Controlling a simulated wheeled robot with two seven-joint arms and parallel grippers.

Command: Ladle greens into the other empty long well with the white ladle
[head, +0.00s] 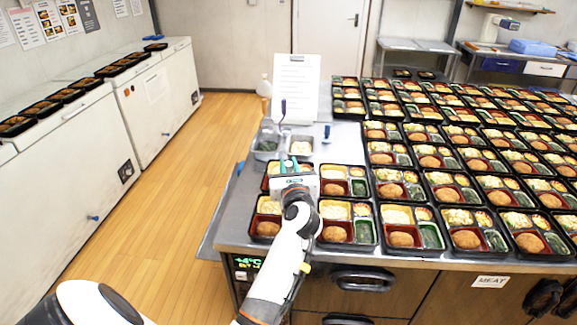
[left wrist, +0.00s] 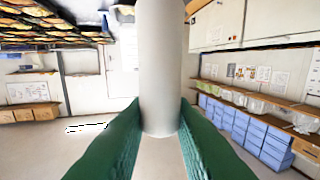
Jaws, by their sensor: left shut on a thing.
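My left gripper (head: 290,163) is over the far left tray near the steel containers. In the left wrist view, its green fingers (left wrist: 160,125) are shut on a thick pale upright shaft, apparently the white ladle's handle (left wrist: 159,60). The ladle's bowl is hidden, so I cannot tell whether it holds greens. A steel container of greens (head: 266,146) stands just beyond the gripper. The far left tray (head: 265,184) and the near left tray (head: 252,229) are partly covered by my gripper and arm. I cannot make out an empty long well in them. My right gripper is not in view.
A second container (head: 301,146) holds pale yellow food. A clipboard sheet (head: 296,88) stands behind, with a blue-handled tool (head: 327,132) beside it. Filled bento trays (head: 437,252) crowd the counter to the right. The counter's left edge (head: 222,205) borders open wooden floor.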

